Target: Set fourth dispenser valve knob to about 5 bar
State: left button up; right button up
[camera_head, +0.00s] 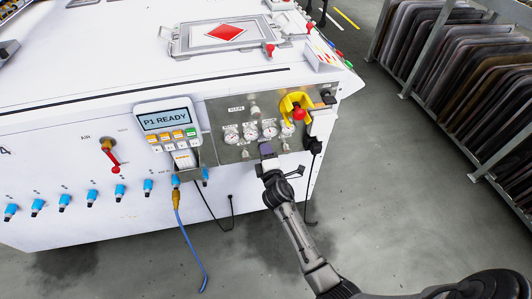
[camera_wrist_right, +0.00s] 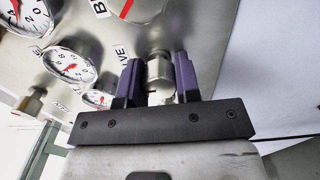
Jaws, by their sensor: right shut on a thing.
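My right gripper (camera_head: 266,151) is at the lower part of the metal gauge panel (camera_head: 217,111), below the row of small white gauges (camera_head: 269,130). In the right wrist view, its two purple fingers (camera_wrist_right: 160,80) are shut on a silver cylindrical valve knob (camera_wrist_right: 160,72), one finger on each side. White gauges with red needles (camera_wrist_right: 70,65) lie left of the knob; the pressure values are too small or blurred to read surely. Which valve in the row I hold cannot be told for certain. My left gripper is not in view.
A yellow piece with a red knob (camera_head: 298,113) sits on the panel's upper right. A control box reading P1 READY (camera_head: 166,120) is to the left. Black cables hang at the machine's edge.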

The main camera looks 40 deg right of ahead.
dwell(0.4)
jog(key=o, duration=0.9)
jog(key=shift+s, duration=0.1)
jog(key=shift+s+a+r, duration=0.1)
jog(key=shift+s+a, duration=0.05)
jog(key=shift+s, duration=0.1)
jog(key=p+v, duration=0.2)
jog(key=v, duration=0.4)
jog(key=shift+s+a, duration=0.2)
jog(key=shift+s, duration=0.15)
